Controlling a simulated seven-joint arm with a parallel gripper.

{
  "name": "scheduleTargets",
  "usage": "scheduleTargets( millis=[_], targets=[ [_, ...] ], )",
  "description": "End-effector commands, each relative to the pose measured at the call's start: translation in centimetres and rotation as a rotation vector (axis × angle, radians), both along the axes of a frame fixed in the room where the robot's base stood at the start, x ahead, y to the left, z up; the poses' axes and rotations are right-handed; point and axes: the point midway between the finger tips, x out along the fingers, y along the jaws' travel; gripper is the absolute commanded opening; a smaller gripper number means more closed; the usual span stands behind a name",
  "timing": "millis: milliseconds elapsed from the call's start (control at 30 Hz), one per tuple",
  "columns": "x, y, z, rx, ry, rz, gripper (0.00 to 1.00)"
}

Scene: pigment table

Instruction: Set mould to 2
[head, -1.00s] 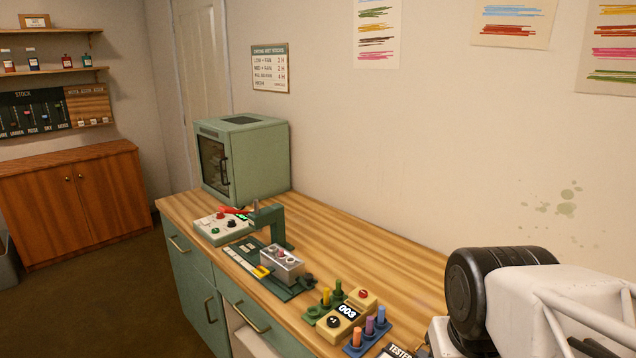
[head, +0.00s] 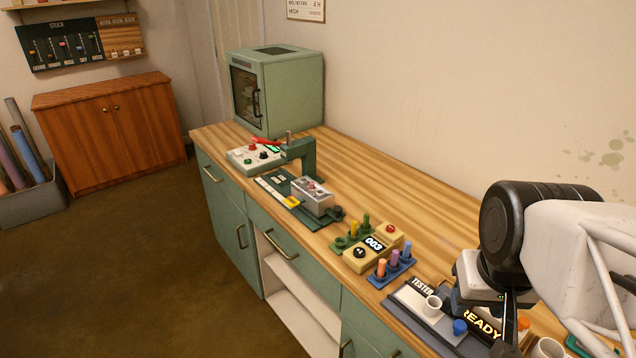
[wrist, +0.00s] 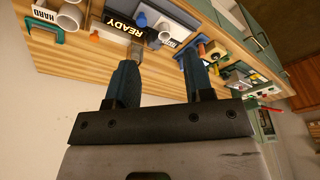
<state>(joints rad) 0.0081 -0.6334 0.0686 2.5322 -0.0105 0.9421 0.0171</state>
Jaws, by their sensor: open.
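A grey metal block (head: 313,196) with round holes in its top, probably the mould, stands on a dark green plate (head: 290,206) on the bench. A pale strip and a yellow marker (head: 291,202) lie beside it; any numbers there are too small to read. A green press frame (head: 303,153) stands just behind the block. My gripper (wrist: 160,52) is open and empty in the wrist view, above the bench by the READY display (wrist: 126,26). In the head view my arm is at the lower right, far from the block, and its fingertips are partly hidden.
A yellow box (head: 370,249) reading 003 and a rack of coloured sticks (head: 392,268) stand between block and arm. A tester (head: 422,305) with a white cup is nearer me. A control box (head: 256,158) and green oven (head: 276,92) are farther back. The bench's wall side is clear.

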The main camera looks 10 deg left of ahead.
Motion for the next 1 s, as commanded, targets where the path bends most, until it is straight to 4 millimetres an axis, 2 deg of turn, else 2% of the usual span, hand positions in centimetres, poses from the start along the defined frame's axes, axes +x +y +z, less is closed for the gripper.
scheduleTargets(
  millis=[433, 500, 667, 867, 1000],
  targets=[
    [0.0, 0.0, 0.0, 0.000, 0.000, 0.000, 0.48],
    [0.0, 0.0, 0.0, 0.000, 0.000, 0.000, 0.54],
    [0.5, 0.1, 0.1, 0.001, 0.002, 0.000, 0.54],
    [2.5, 0.5, 0.7, 0.004, 0.014, 0.003, 0.54],
    [5.0, 1.1, 1.2, 0.007, 0.026, 0.004, 0.54]
  ],
)
